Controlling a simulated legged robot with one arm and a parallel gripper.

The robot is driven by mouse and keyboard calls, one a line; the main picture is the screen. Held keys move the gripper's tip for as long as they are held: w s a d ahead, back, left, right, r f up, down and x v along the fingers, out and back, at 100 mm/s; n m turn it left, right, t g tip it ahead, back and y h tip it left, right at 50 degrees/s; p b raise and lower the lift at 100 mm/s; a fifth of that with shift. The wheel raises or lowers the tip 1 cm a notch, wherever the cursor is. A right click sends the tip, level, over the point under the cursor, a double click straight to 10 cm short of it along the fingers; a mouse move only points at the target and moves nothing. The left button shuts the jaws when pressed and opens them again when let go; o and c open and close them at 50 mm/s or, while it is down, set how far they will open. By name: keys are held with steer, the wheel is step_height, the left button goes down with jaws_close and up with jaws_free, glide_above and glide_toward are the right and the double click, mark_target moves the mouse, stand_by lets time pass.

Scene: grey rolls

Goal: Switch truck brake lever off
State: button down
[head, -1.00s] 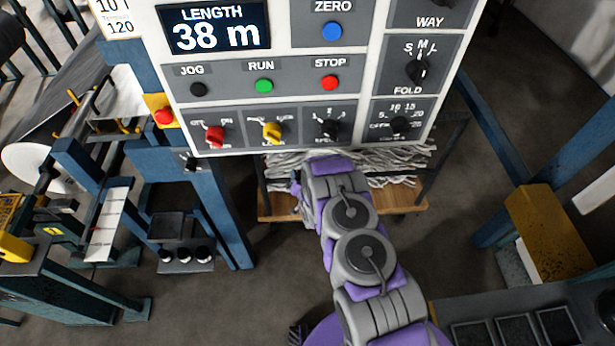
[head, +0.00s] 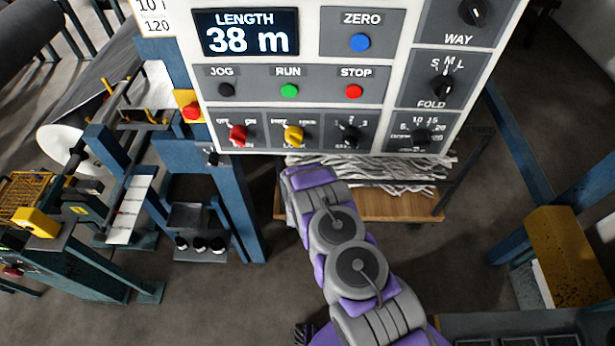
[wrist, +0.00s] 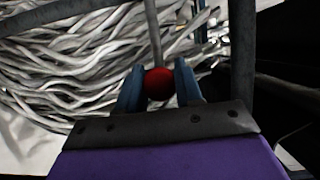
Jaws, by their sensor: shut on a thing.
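In the wrist view, a round red knob (wrist: 159,84) on a thin grey rod (wrist: 153,35) sits between the two blue fingers of my gripper (wrist: 160,78). The fingers are shut on the knob, one on each side. I take this to be the brake lever. In the head view, my grey and purple arm reaches forward below the control panel (head: 305,110). My gripper and the lever cannot be made out there.
Pale tangled strands (wrist: 70,65) lie behind the knob in the wrist view. In the head view, strands also lie over a wooden-decked cart (head: 395,205) under the panel. A blue post (head: 235,205) stands left of my arm, and a yellow block (head: 567,255) stands at right.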

steer(key=shift+s+a+f, duration=0.1)
steer(key=c, duration=1.2)
jaws_free()
steer(key=o, duration=0.4)
steer(key=shift+a, duration=0.15)
steer(key=shift+s, duration=0.1)
steer(key=p+v, duration=0.2)
steer(key=v, duration=1.5)
steer(key=shift+a, duration=0.1)
